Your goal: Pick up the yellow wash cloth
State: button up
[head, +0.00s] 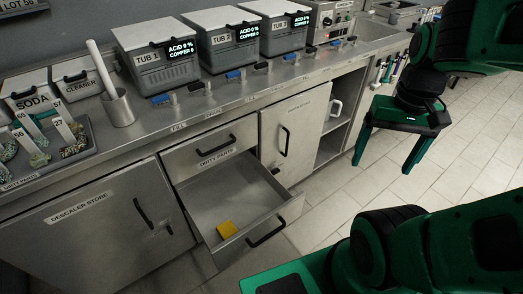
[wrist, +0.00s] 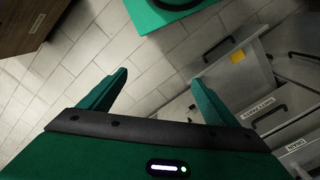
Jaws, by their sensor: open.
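The yellow wash cloth (head: 227,229) lies flat on the floor of the open drawer (head: 213,192), near its front left corner. It also shows in the wrist view (wrist: 237,56), small, inside the drawer at the upper right. My gripper (head: 384,168) is open and empty. It hangs fingers-down over the tiled floor, to the right of the drawer and well away from the cloth. In the wrist view its two fingers (wrist: 152,90) are spread apart with bare floor tiles between them.
The steel counter (head: 205,103) carries several lidded tubs (head: 160,60), a row of blue and black valve handles, and a tray (head: 88,150) of tagged lumps. Closed cabinets flank the drawer. The tiled floor (head: 440,150) at right is free.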

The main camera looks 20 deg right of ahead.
aim_at(227, 230)
jog(key=z, duration=1.05)
jog(key=k, duration=1.3)
jog(key=u, duration=1.05)
jog(key=i, duration=1)
jog(key=z, duration=0.05)
